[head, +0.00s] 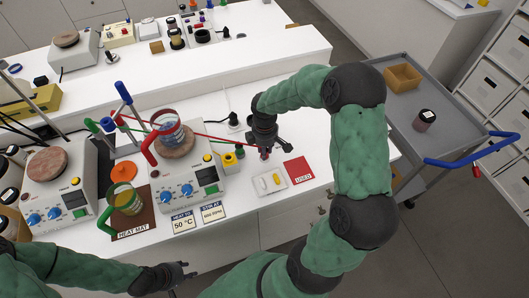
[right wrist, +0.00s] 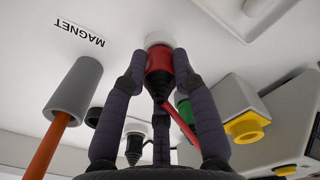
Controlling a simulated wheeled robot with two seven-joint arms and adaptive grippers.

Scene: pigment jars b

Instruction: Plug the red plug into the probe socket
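The red plug (right wrist: 158,75) is between the fingers of my right gripper (right wrist: 159,62), which touch its sides; a red lead runs off it. The plug's far end is at a pale round spot on the white surface; I cannot tell whether it touches. In the head view my right gripper (head: 266,152) is over the bench, right of the hotplate (head: 187,190). My left gripper (head: 184,275) is open and empty at the bottom.
A white tray (head: 258,187) with small bars and a red USED card (head: 297,171) lie near my right gripper. A grey holder with an orange rod (right wrist: 46,146) stands near the plug, beside a MAGNET label (right wrist: 80,33). A black plug (right wrist: 134,148) is close by.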

